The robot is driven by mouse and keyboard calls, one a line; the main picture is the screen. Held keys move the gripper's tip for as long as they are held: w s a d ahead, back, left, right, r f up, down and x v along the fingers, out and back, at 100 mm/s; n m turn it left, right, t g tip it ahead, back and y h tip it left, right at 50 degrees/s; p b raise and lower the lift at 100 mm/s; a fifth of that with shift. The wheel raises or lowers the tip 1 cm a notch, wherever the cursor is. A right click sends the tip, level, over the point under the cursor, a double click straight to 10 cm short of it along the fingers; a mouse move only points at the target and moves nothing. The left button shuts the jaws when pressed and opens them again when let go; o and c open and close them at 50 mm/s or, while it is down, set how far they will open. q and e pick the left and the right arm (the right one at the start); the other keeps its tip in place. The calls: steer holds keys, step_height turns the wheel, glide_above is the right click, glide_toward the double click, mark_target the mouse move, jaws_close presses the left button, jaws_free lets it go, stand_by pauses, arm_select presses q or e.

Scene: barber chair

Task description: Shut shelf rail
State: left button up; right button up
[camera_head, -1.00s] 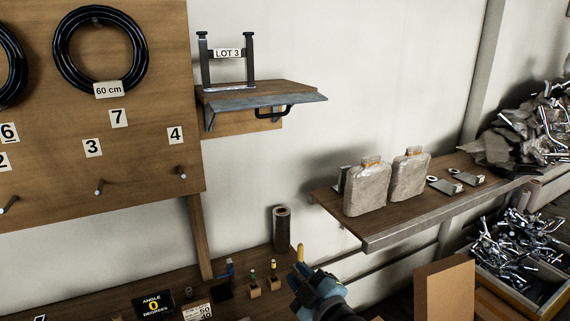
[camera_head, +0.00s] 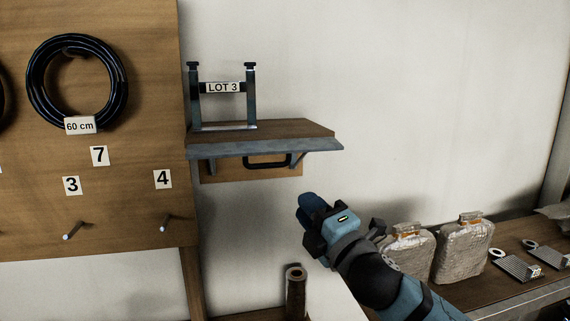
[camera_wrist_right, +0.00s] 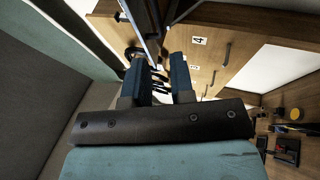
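The wall shelf (camera_head: 318,146) has a wooden top and a grey metal front edge. A black U-shaped rail (camera_head: 267,163) shows below that edge, in front of a wooden backing piece. A metal frame (camera_head: 251,98) with a "LOT 3" label stands upright on the shelf. My right gripper (camera_head: 308,204) is below and right of the shelf, apart from the rail. In the right wrist view its two fingers (camera_wrist_right: 166,78) are apart with nothing held between them. Dark bars pass close beyond the fingertips there; I cannot tell whether one is the rail. My left gripper is out of view.
A wooden pegboard (camera_head: 125,215) with a black cable coil (camera_head: 77,85) and pegs (camera_head: 72,231) is left of the shelf. A dark roll (camera_head: 296,290) stands below. Two wrapped bags (camera_head: 464,248) sit on a lower shelf at right. The wall right of the shelf is clear.

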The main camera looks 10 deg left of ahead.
mark_target(270, 166)
steer(key=x, duration=1.4)
steer(key=shift+s+a+r+b, duration=0.15)
steer(key=shift+s+r+b, duration=0.05)
steer(key=shift+b, duration=0.15)
jaws_close()
